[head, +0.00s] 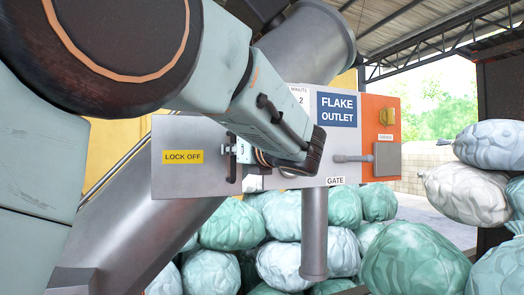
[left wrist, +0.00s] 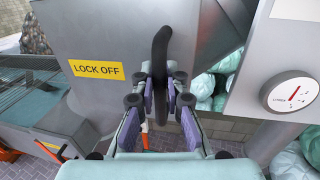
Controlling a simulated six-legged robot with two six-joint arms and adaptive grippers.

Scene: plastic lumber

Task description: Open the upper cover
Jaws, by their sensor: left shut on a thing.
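The grey cover (head: 185,135) with a yellow LOCK OFF label shows left of centre in the head view. The same cover (left wrist: 95,35) fills the upper left of the left wrist view. A dark curved handle (head: 232,172) is fixed near its right edge. In the left wrist view the handle (left wrist: 160,50) runs down between my fingers. My left gripper (head: 240,150) is shut on this handle; its fingers (left wrist: 160,88) stand on both sides of it. My arm hides part of the panel in the head view. My right gripper is in neither view.
The FLAKE OUTLET panel (head: 338,135) stands right of the handle, with a grey gate lever (head: 350,158) and an orange box (head: 378,110). A metal pipe (head: 314,230) hangs below. Several filled sacks (head: 415,258) lie beneath and to the right. A round gauge (left wrist: 290,94) shows at right.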

